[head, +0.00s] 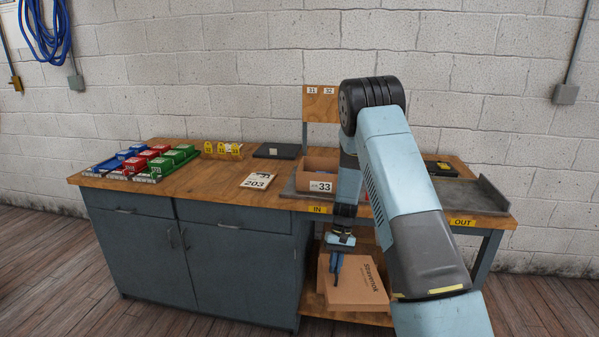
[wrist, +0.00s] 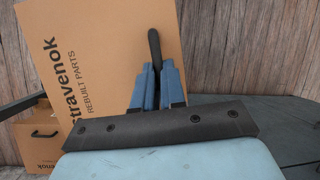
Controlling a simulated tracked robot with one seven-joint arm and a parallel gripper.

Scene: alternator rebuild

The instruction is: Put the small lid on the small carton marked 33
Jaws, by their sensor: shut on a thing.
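The open small carton marked 33 (head: 319,186) stands on the bench top, behind the yellow IN label. My gripper (head: 337,272) is low, in front of the bench's lower shelf. It is shut on the black handle (wrist: 154,45) of a flat brown cardboard lid (head: 357,282), printed "stravenok rebuilt parts". The lid also fills the upper left of the wrist view (wrist: 100,60). Whether it touches the shelf, I cannot tell. My arm hides part of the bench to the right of the carton.
Another brown cardboard piece (wrist: 48,140) shows at the lower left of the wrist view. A 203 card (head: 257,181), a black flat case (head: 277,151) and coloured bins (head: 135,163) are on the bench. The lower shelf's front edge (head: 350,317) is near my gripper.

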